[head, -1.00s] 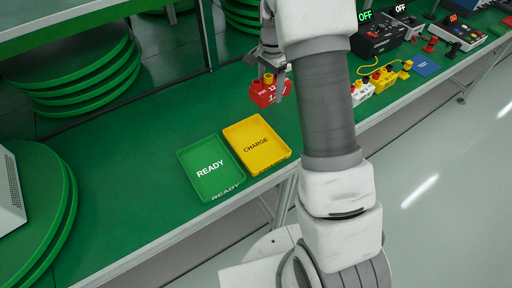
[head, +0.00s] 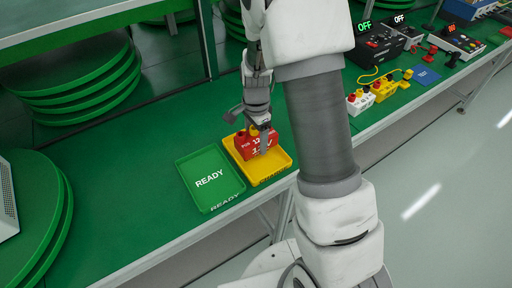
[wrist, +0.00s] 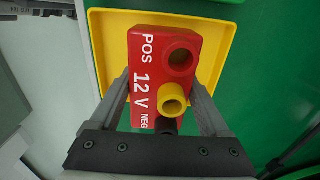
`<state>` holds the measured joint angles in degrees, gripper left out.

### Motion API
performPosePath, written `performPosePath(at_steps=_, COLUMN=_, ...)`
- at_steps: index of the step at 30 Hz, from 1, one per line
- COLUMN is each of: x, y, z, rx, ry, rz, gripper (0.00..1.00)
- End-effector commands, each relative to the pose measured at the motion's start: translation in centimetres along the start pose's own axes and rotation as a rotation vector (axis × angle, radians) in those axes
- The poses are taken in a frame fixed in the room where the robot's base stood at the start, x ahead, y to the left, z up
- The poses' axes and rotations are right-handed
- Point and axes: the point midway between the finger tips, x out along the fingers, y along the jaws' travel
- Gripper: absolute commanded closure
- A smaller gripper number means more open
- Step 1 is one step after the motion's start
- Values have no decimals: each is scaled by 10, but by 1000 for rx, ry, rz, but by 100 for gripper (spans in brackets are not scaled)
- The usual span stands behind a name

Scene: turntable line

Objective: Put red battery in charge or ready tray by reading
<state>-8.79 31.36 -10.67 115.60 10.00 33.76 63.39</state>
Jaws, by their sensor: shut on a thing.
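The red battery (head: 248,142), marked 12 V with POS and NEG, is in my gripper (head: 262,132), over or inside the yellow CHARGE tray (head: 283,161). In the wrist view my gripper (wrist: 160,110) has one finger on each side of the red battery (wrist: 158,72), with the yellow tray (wrist: 225,50) beneath it. I cannot tell whether the battery touches the tray floor. The green READY tray (head: 208,183) is empty, just left of the yellow one.
A white battery (head: 359,101) and a yellow battery (head: 384,90) stand further right, near a blue mat (head: 427,76) and a black device with an OFF display (head: 375,43). Stacked green discs (head: 75,85) lie at the left. The bench around the trays is clear.

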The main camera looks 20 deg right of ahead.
Motion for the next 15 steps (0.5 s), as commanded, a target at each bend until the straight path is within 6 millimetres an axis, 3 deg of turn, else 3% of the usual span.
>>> performPosePath(at_steps=9, x=38, y=0, z=0, rx=-1, ry=-1, rz=1, gripper=100)
performPosePath(at_steps=15, x=39, y=0, z=0, rx=-1, ry=0, rz=0, gripper=100)
